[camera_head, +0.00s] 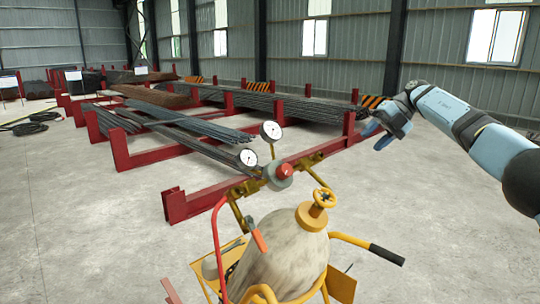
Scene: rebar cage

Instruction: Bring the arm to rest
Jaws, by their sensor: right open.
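My right arm (480,133) comes in from the right edge, raised and stretched out to the left over the floor. My right gripper (377,138) is at its end, open and empty, pointing down and left. In the picture it overlaps the end of a red rack beam, and it appears apart from everything. My left arm and left gripper are not in view.
A gas cylinder (282,255) with a yellow valve wheel, two gauges and a yellow cart with a black-gripped handle (387,254) stands close in front. Behind it are red racks (175,206) with steel bars (190,130). Concrete floor (430,215) is clear at right.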

